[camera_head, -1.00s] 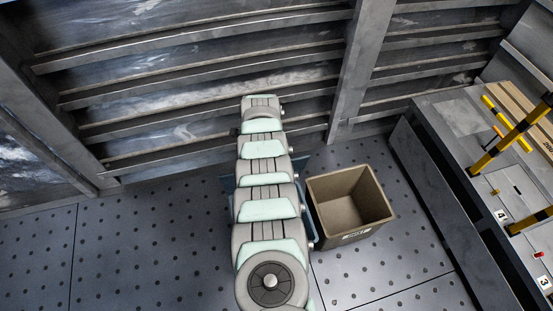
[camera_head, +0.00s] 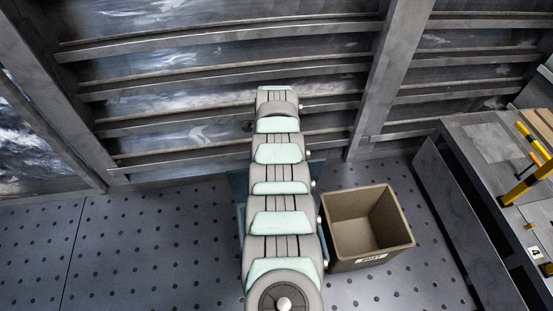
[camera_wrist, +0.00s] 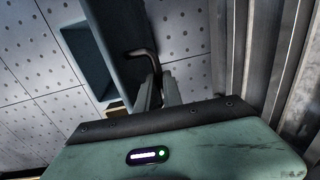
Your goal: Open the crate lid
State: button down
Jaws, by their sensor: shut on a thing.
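The blue crate (camera_head: 239,184) is mostly hidden behind my arm in the head view, with blue edges showing on both sides. In the wrist view, the crate (camera_wrist: 84,55) shows as a blue, box-like shape at the upper left. The blue lid (camera_wrist: 118,32) is a panel beside it, seen at a steep angle and apparently raised. A dark bent handle (camera_wrist: 148,56) stands out from the lid. My gripper (camera_wrist: 158,84) is shut on this handle. The finger contact is partly hidden, and the lid's exact angle cannot be told.
An open brown box (camera_head: 345,250) stands on the floor just right of the crate. A grey workbench (camera_head: 468,180) with yellow-and-black bars is farther right. A ribbed metal wall (camera_head: 210,90) rises behind. The dotted floor (camera_head: 150,240) at the left is clear.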

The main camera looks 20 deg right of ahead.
jog(key=c, duration=1.6)
grip_release()
jog(key=shift+w+a+r, duration=0.1)
jog(key=shift+w+a, duration=0.05)
jog(key=shift+a, duration=0.1)
jog(key=shift+c, duration=0.2)
jog(key=shift+o, duration=0.7)
jog(key=shift+d, duration=0.15)
notch_tip(320, 180, up, 11)
jog(key=p, duration=0.8)
jog(key=shift+s+p, duration=0.35)
jog(key=shift+s, duration=0.1)
